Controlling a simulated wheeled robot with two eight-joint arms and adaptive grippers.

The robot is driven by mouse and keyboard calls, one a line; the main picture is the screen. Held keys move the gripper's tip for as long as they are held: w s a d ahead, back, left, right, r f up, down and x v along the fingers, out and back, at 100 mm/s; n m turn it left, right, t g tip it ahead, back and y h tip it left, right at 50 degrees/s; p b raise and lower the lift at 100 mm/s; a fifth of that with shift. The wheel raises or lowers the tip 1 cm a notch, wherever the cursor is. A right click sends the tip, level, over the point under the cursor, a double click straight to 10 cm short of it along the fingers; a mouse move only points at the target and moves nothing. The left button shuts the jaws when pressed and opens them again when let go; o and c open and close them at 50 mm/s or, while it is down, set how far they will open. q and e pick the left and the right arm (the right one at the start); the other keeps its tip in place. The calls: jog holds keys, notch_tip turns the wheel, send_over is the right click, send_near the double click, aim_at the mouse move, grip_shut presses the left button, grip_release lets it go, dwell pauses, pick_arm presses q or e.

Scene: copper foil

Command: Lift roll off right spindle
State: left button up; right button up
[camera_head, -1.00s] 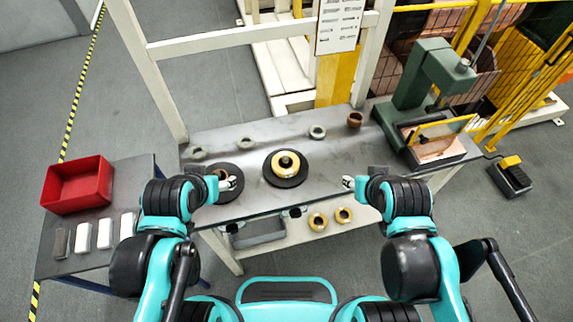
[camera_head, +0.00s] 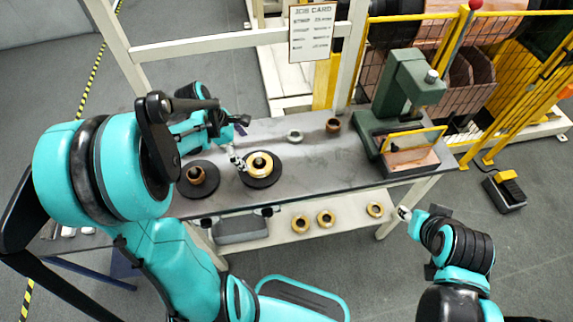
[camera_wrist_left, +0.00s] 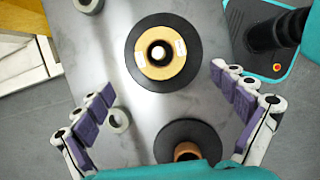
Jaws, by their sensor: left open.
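The tan roll (camera_head: 262,158) sits on the black disc (camera_head: 270,182) of the right spindle, near the middle of the bench. In the left wrist view the roll (camera_wrist_left: 163,73) shows from above with the spindle tip in its hole. My left gripper (camera_head: 240,141) is open and empty above the roll, reaching in from the left. In the left wrist view its fingers are spread wide, one to each side of the roll and apart from it. The left spindle (camera_head: 196,175) carries a smaller brown core on its black disc. My right gripper (camera_head: 420,211) is open and empty beyond the bench's front edge.
Grey and brown rings (camera_head: 294,135) (camera_head: 332,127) lie at the back of the bench. A green press (camera_head: 392,90) stands at its right end. The lower shelf (camera_head: 275,233) holds tan rings (camera_head: 326,218) and a grey tray (camera_head: 241,231). The bench between roll and press is clear.

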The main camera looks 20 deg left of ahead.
aim_at(257, 162)
pick_arm(q)
jog(key=shift+w+f+n, duration=0.2)
jog(key=shift+f+n, duration=0.1)
jog(key=shift+n, duration=0.1)
jog(key=shift+w+d+f+h, duration=0.1)
jog(key=shift+d+f+h, duration=0.1)
jog(key=shift+f+h, duration=0.15)
jog(key=b+x, duration=0.3)
jog(key=x, duration=0.4)
jog(key=shift+f, duration=0.15)
jog(key=shift+c, duration=0.9)
jog(key=c, duration=1.1)
pick_arm(e)
jog(key=f, duration=0.3)
jog(key=shift+s+d, duration=0.2)
jog(key=shift+d, duration=0.1)
